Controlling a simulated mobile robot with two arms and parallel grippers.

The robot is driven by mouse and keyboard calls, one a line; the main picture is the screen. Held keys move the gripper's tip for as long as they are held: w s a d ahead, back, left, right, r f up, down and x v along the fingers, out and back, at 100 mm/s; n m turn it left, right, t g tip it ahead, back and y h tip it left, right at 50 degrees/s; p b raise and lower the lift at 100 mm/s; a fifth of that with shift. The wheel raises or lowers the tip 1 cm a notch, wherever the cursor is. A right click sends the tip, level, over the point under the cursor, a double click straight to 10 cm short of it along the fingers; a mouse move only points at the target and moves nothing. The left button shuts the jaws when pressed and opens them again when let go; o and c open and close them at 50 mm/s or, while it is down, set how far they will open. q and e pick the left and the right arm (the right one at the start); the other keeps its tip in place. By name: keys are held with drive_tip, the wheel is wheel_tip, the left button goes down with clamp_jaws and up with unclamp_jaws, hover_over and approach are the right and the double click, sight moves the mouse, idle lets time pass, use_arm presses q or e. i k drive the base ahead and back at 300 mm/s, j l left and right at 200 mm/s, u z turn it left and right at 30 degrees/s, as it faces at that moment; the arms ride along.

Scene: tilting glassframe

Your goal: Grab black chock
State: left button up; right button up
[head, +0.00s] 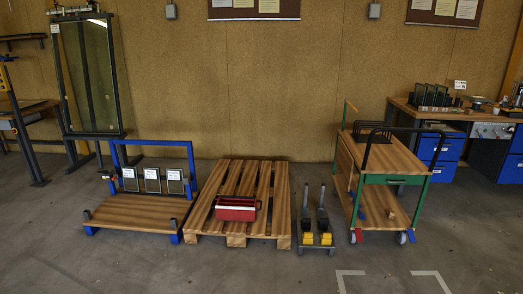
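No black chock can be told with certainty. A low rack (317,250) on the floor right of the pallet holds two dark upright pieces, a left one (306,218) and a right one (322,217). Two yellow blocks, left (307,239) and right (326,239), sit at their front. These dark pieces are too small to identify. Neither of my grippers is in view.
A wooden pallet (212,205) carries a red toolbox (236,209). A blue-framed cart (130,213) stands left, a green-legged trolley (395,160) right. Behind are a tall glass frame (88,80) and a workbench (455,114). The front floor (250,275) is clear.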

sight(306, 223)
drive_tip(key=i, duration=2.25)
